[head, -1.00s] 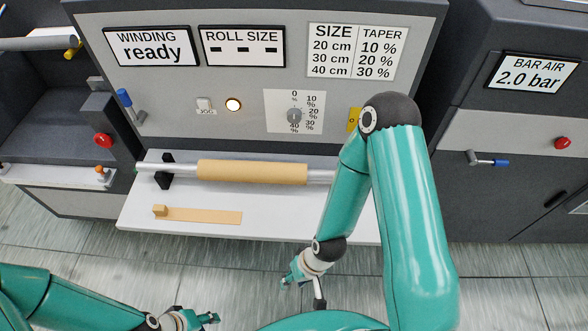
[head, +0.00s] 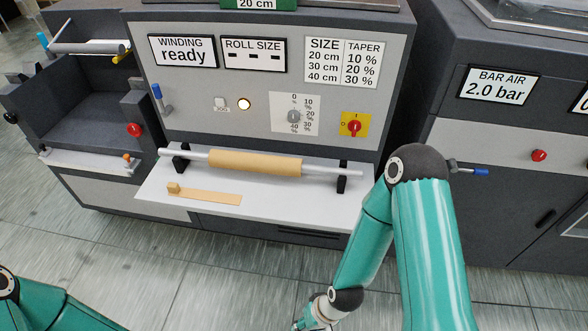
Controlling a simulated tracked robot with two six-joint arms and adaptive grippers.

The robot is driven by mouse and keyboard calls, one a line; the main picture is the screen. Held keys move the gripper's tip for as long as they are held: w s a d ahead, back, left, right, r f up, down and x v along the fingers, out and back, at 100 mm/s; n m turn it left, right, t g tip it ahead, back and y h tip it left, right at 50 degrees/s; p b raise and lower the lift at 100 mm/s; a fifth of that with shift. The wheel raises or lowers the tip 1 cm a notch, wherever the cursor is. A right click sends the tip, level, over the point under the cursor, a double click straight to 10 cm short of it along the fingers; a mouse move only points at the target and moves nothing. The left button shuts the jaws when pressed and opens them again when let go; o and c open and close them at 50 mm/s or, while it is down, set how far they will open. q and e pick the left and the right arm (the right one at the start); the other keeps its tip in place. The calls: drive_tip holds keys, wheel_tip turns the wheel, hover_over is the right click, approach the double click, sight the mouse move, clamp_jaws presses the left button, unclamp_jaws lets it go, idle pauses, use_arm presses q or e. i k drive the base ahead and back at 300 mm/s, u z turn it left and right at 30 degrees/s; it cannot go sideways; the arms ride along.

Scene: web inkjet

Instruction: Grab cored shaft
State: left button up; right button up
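The cored shaft is a silver bar with a tan cardboard core (head: 254,163) around its middle. In the head view it lies across two black supports (head: 342,184) on a white shelf (head: 300,200) at the front of the winding machine. My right arm comes down on the right of the shelf. Its gripper (head: 308,324) is low at the bottom edge, mostly cut off, in front of and apart from the shaft. My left arm shows only at the bottom left corner; its gripper is out of the frame.
A flat tan strip with a small block (head: 205,194) lies on the shelf in front of the shaft. A red switch on a yellow plate (head: 355,125) and a blue-handled lever (head: 474,171) stick out nearby. Grey floor (head: 190,270) in front of the shelf is open.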

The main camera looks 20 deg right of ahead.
sight(255, 163)
drive_tip(key=u, duration=0.2)
drive_tip(key=i, duration=0.8)
drive_tip(key=z, duration=0.2)
drive_tip(key=k, duration=0.8)
drive_tip(key=u, duration=0.2)
drive_tip(key=i, duration=1.15)
drive_tip(key=z, duration=0.05)
